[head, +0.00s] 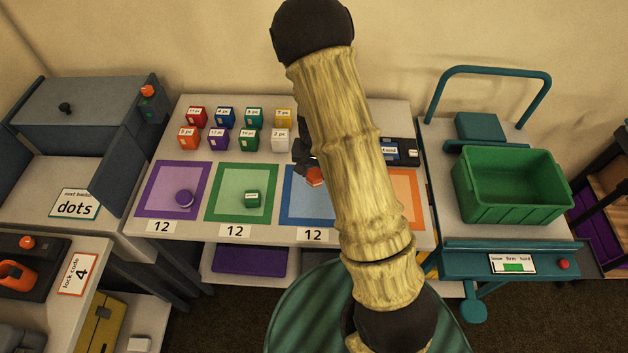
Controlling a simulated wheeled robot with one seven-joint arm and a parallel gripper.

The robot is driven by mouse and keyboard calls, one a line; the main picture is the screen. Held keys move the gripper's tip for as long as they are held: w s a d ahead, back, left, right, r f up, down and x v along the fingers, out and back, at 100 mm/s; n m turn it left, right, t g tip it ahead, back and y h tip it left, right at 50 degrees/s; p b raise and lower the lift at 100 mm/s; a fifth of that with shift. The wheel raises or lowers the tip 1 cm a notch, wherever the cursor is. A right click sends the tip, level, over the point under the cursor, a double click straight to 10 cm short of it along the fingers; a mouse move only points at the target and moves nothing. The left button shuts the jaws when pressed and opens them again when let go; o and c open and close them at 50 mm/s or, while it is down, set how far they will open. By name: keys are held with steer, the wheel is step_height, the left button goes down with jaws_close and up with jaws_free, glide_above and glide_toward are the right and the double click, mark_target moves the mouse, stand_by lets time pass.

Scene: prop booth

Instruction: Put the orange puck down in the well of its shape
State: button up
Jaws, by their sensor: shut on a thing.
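My gripper (310,170) is mostly hidden behind my own arm, over the back part of the blue-bordered square (305,208). It is shut on an orange piece, which I take for the orange puck (316,178). Only part of the puck shows, so its shape is unclear. It appears above the square, but I cannot tell its height. No well that I can match to the puck is plainly visible; my arm covers part of the table.
An orange square (408,190) is partly hidden. Several coloured blocks stand behind. A green bin (510,210) is on the right cart; a grey box (70,110) stands left.

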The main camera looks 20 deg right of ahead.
step_height(320, 180, up, 2)
steer(key=shift+d+r, duration=0.1)
steer(key=shift+r, duration=0.5)
steer(key=shift+f, duration=0.1)
